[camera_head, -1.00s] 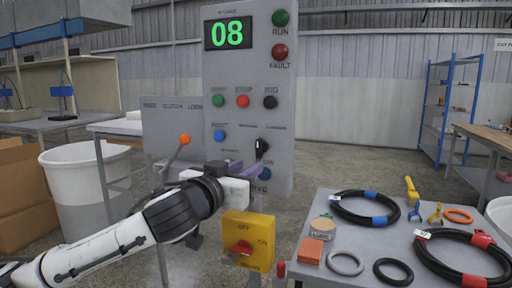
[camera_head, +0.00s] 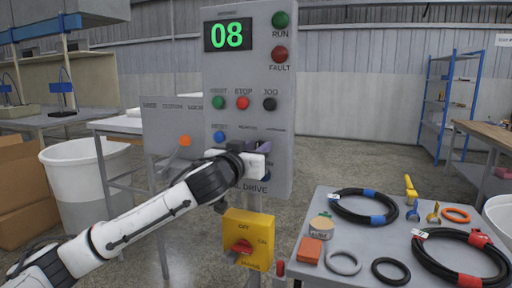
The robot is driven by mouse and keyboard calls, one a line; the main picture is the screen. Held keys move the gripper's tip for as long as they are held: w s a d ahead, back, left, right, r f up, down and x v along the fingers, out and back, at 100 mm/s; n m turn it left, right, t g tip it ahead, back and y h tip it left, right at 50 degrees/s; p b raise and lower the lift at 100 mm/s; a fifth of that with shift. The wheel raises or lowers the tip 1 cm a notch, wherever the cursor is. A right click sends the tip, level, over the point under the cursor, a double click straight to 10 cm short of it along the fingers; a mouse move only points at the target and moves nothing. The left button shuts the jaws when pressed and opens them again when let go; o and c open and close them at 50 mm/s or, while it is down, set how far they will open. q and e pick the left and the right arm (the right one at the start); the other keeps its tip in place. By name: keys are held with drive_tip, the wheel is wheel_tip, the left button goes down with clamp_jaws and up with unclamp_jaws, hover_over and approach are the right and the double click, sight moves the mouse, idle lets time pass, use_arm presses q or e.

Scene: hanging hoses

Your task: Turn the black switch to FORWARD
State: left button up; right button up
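The grey control panel (camera_head: 284,100) stands upright in front of me. The black switch is on its lower right part, below small labels; my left gripper hides it now. My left gripper (camera_head: 263,148) is at the switch's place, its purplish fingers close to the panel face. Whether the fingers touch or surround the switch, and how far apart they are, I cannot tell. My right gripper is not in view.
Green, red and black buttons (camera_head: 243,102) sit above the gripper, a blue one (camera_head: 219,137) to its left. A yellow box with a red knob (camera_head: 242,247) is below. A lever with an orange ball (camera_head: 184,140) is left. A table (camera_head: 322,276) with hoses is right.

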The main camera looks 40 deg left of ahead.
use_arm(q)
drive_tip(key=shift+c, duration=0.5)
clamp_jaws()
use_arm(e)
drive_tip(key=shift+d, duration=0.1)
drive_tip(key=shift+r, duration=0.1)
use_arm(q)
drive_tip(key=shift+d+r+m+p, duration=0.1)
drive_tip(key=shift+m+p, duration=0.65)
drive_tip(key=shift+m, duration=0.15)
drive_tip(key=shift+w+d+f+m+p, duration=0.15)
drive_tip(key=shift+m+p, duration=1)
drive_tip(key=shift+m, duration=0.6)
drive_tip(key=shift+s+d+f+m+p, duration=0.15)
drive_tip(key=shift+m+p, duration=1)
drive_tip(key=shift+m, duration=0.6)
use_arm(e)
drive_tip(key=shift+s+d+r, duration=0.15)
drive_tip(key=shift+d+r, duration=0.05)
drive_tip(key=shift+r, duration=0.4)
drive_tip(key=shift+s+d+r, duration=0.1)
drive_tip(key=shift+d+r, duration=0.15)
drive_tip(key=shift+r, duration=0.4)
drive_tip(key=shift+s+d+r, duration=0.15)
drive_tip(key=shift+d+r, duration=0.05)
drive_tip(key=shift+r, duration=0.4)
use_arm(q)
drive_tip(key=shift+w, duration=0.1)
